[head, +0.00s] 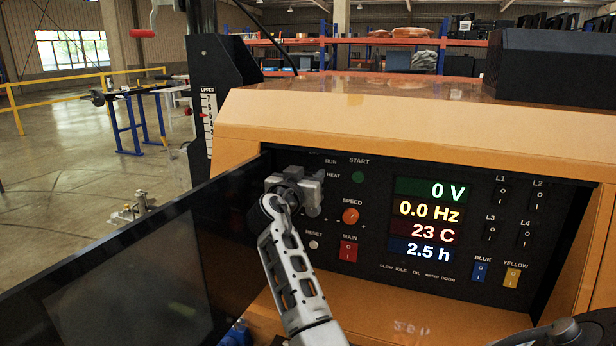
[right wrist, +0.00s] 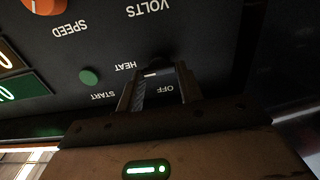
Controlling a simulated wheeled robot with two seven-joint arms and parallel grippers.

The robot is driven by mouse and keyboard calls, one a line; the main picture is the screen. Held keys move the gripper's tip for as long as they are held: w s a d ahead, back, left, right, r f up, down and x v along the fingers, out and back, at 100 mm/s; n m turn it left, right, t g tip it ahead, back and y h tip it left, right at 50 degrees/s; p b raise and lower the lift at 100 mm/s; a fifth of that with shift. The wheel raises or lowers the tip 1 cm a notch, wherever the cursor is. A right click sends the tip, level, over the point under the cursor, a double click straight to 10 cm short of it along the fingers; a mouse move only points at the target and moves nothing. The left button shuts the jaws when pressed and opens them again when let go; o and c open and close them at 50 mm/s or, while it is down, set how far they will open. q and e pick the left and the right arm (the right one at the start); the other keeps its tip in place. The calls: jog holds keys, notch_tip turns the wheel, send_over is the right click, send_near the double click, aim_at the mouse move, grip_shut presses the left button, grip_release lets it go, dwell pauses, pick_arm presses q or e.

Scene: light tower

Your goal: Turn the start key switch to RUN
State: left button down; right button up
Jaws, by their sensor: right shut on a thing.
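In the head view the right gripper (head: 305,190) covers the switch at the upper left of the black control panel (head: 386,165). The RUN label (head: 331,162) and HEAT label (head: 332,176) show just right of the gripper. The exact switch angle is hard to read. My left gripper is out of view.
A dark, glossy panel door (head: 140,270) stands open left of the controls. The lit display (head: 430,220) reads 0 V and 0.0 Hz.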

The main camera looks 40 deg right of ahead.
jog(key=n, duration=0.2)
jog(key=shift+n, duration=0.3)
jog(key=n, duration=0.3)
jog(key=shift+w+a+n+p, duration=0.1)
jog(key=shift+n+p, duration=0.35)
jog(key=shift+n, duration=0.55)
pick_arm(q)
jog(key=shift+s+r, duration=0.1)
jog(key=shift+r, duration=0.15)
pick_arm(e)
jog(key=shift+f+n, duration=0.1)
jog(key=shift+n, duration=0.4)
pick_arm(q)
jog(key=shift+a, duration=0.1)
pick_arm(e)
jog(key=o, duration=1)
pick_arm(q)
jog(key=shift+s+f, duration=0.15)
